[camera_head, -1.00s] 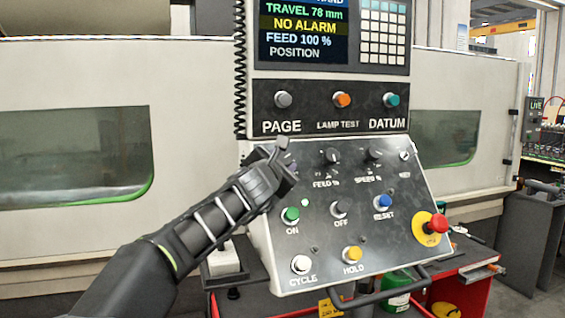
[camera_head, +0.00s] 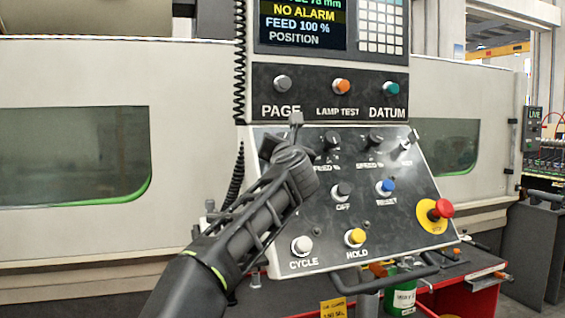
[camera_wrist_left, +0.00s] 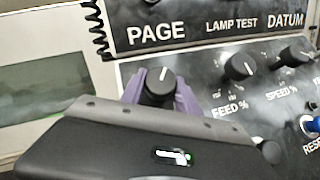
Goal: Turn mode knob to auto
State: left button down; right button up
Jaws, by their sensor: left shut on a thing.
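The mode knob (camera_wrist_left: 161,86) is a black round knob with a white pointer line, at the upper left of the sloping control panel (camera_head: 335,215). In the left wrist view its pointer points nearly straight up, leaning slightly right. My left gripper (camera_head: 284,140) is at the panel's upper left corner and hides the knob in the head view. In the left wrist view its purple fingers stand on both sides of the knob, shut on it. The knob's position labels, including auto, are hidden behind the gripper. My right gripper is not in view.
The feed knob (camera_wrist_left: 239,67) and speed knob (camera_wrist_left: 294,52) sit to the right. Below are the off button (camera_head: 343,190), blue reset button (camera_head: 385,187) and red emergency stop (camera_head: 443,208). The page button (camera_head: 282,84) is above. My gripper hides the green on button.

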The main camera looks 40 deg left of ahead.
pick_arm(q)
jog(key=n+y, duration=0.1)
jog(key=n+g, duration=0.1)
jog(key=n, duration=0.1)
jog(key=shift+w+d+f+g+y, duration=0.1)
jog(key=shift+w+d+g+y, duration=0.05)
jog(key=shift+g+y, duration=0.2)
jog(key=shift+n+g+y, duration=0.35)
jog(key=shift+n+y, duration=0.1)
jog(key=shift+n, duration=0.25)
jog(key=n+g, duration=0.1)
jog(key=n+g+y+p, duration=0.1)
jog(key=n, duration=0.1)
jog(key=n+g+y+p, duration=0.1)
jog(key=shift+r, duration=0.25)
jog(key=shift+f+n+g+y+p, duration=0.1)
jog(key=shift+n+g+y+p, duration=0.2)
jog(key=shift+n+g+p, duration=0.5)
jog(key=shift+b, duration=0.3)
jog(key=c, duration=0.9)
grip_release()
jog(key=shift+f, duration=0.1)
